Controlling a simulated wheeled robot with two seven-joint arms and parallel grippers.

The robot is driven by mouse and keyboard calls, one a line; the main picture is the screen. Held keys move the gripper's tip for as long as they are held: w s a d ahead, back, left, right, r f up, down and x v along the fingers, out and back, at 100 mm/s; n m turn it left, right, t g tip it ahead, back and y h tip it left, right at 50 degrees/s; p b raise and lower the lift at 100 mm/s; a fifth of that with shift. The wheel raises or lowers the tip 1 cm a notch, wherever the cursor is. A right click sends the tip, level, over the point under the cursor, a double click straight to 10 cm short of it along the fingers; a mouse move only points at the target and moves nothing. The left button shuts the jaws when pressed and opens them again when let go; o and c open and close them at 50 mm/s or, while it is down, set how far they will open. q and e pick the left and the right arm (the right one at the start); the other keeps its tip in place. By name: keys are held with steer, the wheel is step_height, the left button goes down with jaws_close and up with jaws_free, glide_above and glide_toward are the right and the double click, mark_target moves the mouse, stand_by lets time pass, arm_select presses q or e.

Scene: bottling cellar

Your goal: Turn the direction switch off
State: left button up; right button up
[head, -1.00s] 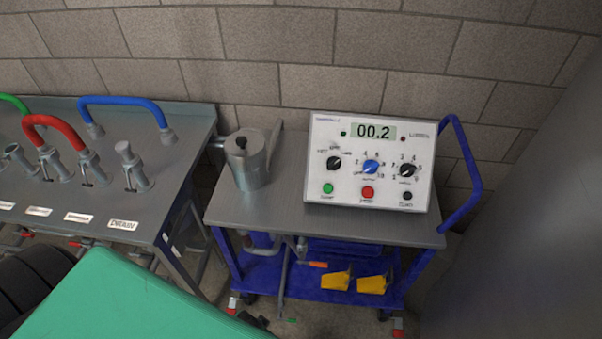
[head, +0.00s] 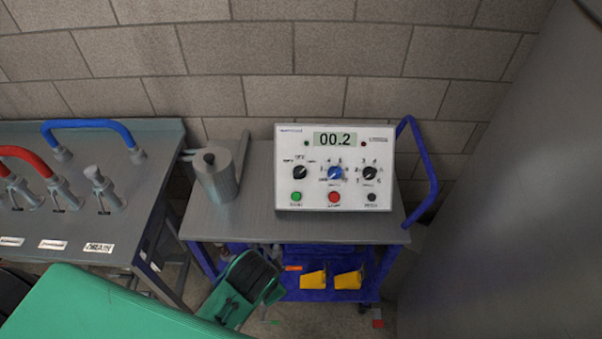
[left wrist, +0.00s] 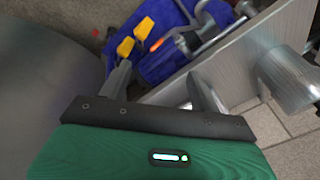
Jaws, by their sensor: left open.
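The direction switch (head: 300,172) is the black knob at the left of the white control box's dial row in the head view. Printed labels surround its upper side, too small to read surely, and its exact pointer position is hard to tell. The control box (head: 380,190) stands on the cart top, with its display reading 00.2. My left gripper (left wrist: 162,88) is open and empty in the left wrist view, its fingers pointing toward the cart's edge and lower shelf. In the head view its green arm comes in from the lower left, below and apart from the box. My right gripper is not in view.
A metal jug (head: 216,176) stands on the cart top (head: 255,222), left of the box. A blue cart handle (head: 424,165) rises at the right. Yellow items (head: 314,279) lie on the lower shelf. A bench (head: 130,220) with valves and hoses stands at left.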

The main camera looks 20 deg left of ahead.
arm_select(q)
steer(key=w+d+r+m+t+y, duration=0.1)
steer(key=w+d+m+t+y, duration=0.1)
steer(key=w+d+m, duration=0.3)
steer(key=w+d+r+m+t+y, duration=0.1)
steer(key=w+m+y, duration=0.15)
steer(key=w, duration=0.45)
steer(key=m+t+y, duration=0.3)
steer(key=m+t, duration=0.1)
steer(key=m, duration=0.3)
glide_toward(300, 174)
steer(key=p+x, duration=0.3)
steer(key=x, duration=0.4)
steer(key=shift+w+a, duration=0.2)
steer(key=shift+w, duration=0.05)
steer(key=shift+w+a+f, duration=0.3)
steer(key=shift+w+a, duration=0.05)
steer(key=shift+w, duration=0.15)
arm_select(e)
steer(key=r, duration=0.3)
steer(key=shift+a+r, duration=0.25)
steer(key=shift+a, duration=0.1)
arm_select(q)
steer(key=shift+c, duration=0.2)
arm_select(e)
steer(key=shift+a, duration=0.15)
arm_select(q)
steer(key=c, duration=0.9)
